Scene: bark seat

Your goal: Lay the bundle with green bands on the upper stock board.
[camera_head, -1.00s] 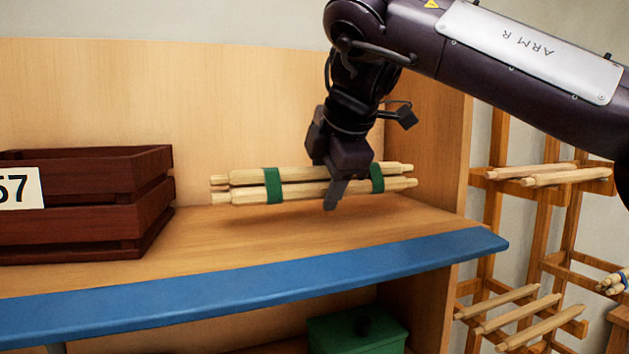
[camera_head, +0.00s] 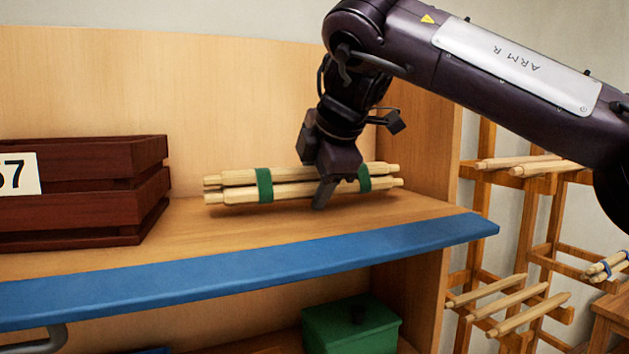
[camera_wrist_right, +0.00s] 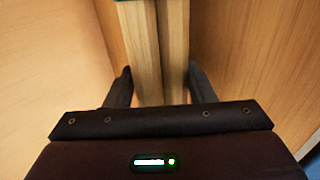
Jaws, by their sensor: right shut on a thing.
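The bundle with green bands (camera_head: 225,190) is a set of pale turned spindles held by two green bands. It lies level along the upper stock board (camera_head: 130,262), a wooden shelf with a blue front edge. My right gripper (camera_head: 322,200) is shut on the bundle between the bands. The bundle is at or just above the board; I cannot tell whether it touches. In the right wrist view the spindles (camera_wrist_right: 155,50) run between the two fingers (camera_wrist_right: 154,88). My left gripper is not in view.
A dark red slatted crate (camera_head: 80,195) with a number label stands on the board's left. A green lidded box (camera_head: 350,325) sits on the shelf below. A wooden rack (camera_head: 540,240) with loose spindles stands at right. Board space around the bundle is clear.

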